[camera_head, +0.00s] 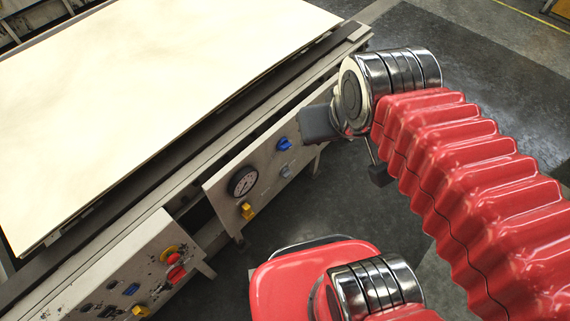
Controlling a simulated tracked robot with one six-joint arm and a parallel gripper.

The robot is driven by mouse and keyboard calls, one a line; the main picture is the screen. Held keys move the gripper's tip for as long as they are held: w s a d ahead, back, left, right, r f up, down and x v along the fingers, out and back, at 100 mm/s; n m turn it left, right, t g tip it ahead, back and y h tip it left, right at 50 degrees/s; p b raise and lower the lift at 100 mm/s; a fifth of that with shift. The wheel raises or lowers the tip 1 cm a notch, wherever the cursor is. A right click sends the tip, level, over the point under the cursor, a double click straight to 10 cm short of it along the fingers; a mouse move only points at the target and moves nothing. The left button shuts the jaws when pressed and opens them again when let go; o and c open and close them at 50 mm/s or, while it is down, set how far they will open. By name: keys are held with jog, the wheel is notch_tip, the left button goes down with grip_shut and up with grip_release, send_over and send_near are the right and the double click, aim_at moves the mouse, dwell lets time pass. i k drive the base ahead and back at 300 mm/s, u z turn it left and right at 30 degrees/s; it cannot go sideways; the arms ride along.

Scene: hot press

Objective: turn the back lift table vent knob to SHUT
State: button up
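A second panel (95,290) at lower left has a red button (175,273) on yellow, another yellow knob (140,310), a blue switch (131,289) and several dark knobs. A large cream sheet (150,80) lies on the press. Dark floor (450,50) right of the press is clear.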

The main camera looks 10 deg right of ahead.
aim_at(286, 172)
jog(key=u, duration=0.1)
jog(key=k, duration=0.4)
jog(key=u, duration=0.6)
jog(key=k, duration=0.95)
jog(key=u, duration=0.45)
jog(key=i, duration=1.7)
jog(key=z, duration=0.65)
